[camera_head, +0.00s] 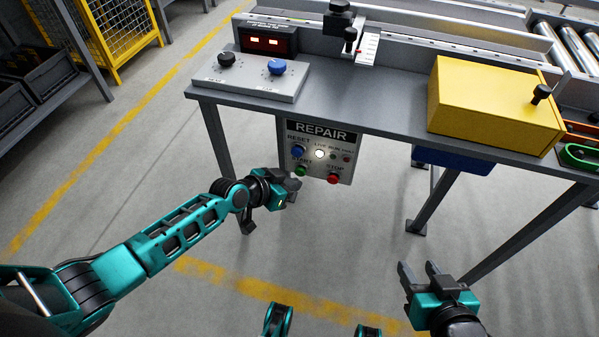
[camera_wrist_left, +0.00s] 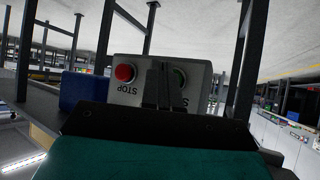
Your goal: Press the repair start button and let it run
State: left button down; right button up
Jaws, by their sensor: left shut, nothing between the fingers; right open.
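The REPAIR panel (camera_head: 345,160) hangs under the front edge of the bench. Its green START button (camera_head: 301,171) is at the lower left, below the blue RESET button (camera_head: 298,151). The red STOP button (camera_head: 333,178) is at the lower right. A small white lamp (camera_head: 319,154) is lit. My left gripper (camera_head: 294,186) is shut and empty, just in front of START; contact cannot be told. The left wrist view shows the panel upside down, with the fingers (camera_wrist_left: 160,85) partly covering green START (camera_wrist_left: 181,77), beside red STOP (camera_wrist_left: 125,73). My right gripper (camera_head: 420,271) is open and empty.
The bench (camera_head: 390,95) carries a control box (camera_head: 250,77) with black and blue knobs, a red-lit display (camera_head: 267,40) and a yellow box (camera_head: 492,105). A blue bin (camera_head: 453,159) hangs under it. Bench legs flank the panel. The floor in front is clear.

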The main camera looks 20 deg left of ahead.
pick_arm(q)
jog(key=shift+w, duration=0.1)
jog(key=shift+w+b, duration=0.35)
jog(key=shift+w+b, duration=0.55)
jog(key=shift+w, duration=0.25)
dwell(0.8)
jog(key=shift+s, duration=0.1)
jog(key=shift+s+p, duration=0.8)
jog(key=shift+s, duration=0.35)
